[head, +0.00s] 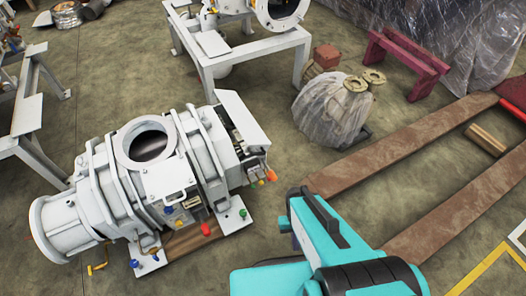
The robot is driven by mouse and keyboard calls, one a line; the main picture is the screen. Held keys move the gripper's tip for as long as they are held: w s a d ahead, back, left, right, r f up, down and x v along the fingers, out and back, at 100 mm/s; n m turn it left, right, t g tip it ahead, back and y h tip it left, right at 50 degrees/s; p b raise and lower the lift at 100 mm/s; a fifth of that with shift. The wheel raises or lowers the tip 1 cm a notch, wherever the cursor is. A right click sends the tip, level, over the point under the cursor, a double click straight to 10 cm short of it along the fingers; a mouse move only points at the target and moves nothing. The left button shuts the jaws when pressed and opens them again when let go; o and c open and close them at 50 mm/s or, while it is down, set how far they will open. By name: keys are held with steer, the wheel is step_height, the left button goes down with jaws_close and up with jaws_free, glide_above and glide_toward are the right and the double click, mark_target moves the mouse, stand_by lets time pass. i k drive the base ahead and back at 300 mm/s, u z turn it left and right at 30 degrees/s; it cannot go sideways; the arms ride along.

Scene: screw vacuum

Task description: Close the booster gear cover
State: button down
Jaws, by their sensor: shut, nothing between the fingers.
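The booster (150,180) is a large white machine with a round open port on top and a cylindrical left end. It stands at the left on a base with a wooden block under it. At its right end a flat white panel (243,118), which looks like the gear cover, is tilted up and out. Dark parts (225,132) are exposed beside the panel. My teal arm is at the bottom right, apart from the booster. My gripper's fingers do not show in this view.
A plastic-wrapped bundle (333,108) sits right of the booster with free floor between. Brown rails (420,140) lie to the right. A white frame table (240,60) with another machine stands behind. A maroon stand (404,58) is at the upper right.

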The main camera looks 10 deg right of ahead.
mark_target(255, 140)
steer(key=k, duration=0.45)
steer(key=u, duration=1.75)
steer(key=i, duration=0.3)
steer(key=z, duration=0.3)
